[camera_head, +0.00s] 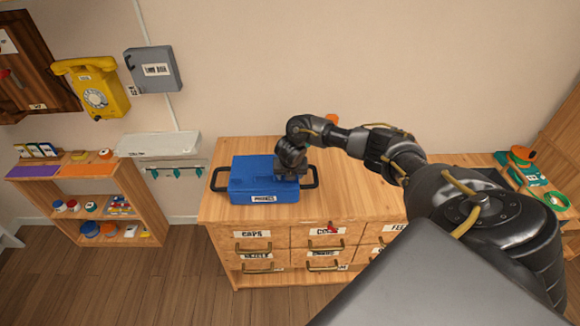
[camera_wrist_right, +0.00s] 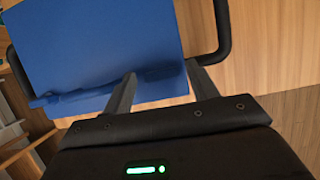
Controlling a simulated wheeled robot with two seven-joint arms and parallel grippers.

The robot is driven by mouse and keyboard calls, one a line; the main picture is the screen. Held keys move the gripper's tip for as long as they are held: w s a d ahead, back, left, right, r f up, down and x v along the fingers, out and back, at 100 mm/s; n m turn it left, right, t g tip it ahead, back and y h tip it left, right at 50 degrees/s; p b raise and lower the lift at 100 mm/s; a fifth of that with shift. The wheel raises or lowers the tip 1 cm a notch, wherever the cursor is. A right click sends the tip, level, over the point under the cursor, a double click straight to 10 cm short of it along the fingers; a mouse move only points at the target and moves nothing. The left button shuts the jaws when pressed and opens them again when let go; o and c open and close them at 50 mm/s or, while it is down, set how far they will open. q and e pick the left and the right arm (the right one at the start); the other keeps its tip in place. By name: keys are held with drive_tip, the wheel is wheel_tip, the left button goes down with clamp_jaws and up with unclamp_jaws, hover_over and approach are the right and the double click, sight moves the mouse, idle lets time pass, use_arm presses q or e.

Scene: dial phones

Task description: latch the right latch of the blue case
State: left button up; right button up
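The blue case (camera_head: 252,181) lies closed on top of the wooden drawer cabinet, with a white label on its front and a black handle at each side. My right gripper (camera_head: 290,178) is over the right part of the case, and its wrist hides that part in the head view. In the right wrist view my right gripper (camera_wrist_right: 161,85) has its two fingers apart at the edge of the blue case (camera_wrist_right: 100,45). A dark patch lies between the fingers; I cannot tell whether it is the right latch or shadow. My left gripper is not in view.
The wooden cabinet (camera_head: 352,195) has clear top space right of the case, and labelled drawers below. A low shelf (camera_head: 130,185) stands at left. A yellow dial phone (camera_head: 95,93) and a grey box (camera_head: 153,69) hang on the wall.

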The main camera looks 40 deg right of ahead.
drive_tip(key=v, duration=0.4)
drive_tip(key=shift+r, duration=0.2)
drive_tip(key=p+v, duration=0.3)
drive_tip(key=v, duration=0.3)
drive_tip(key=shift+s+r, duration=0.15)
drive_tip(key=shift+s, duration=0.05)
drive_tip(key=shift+a, duration=0.1)
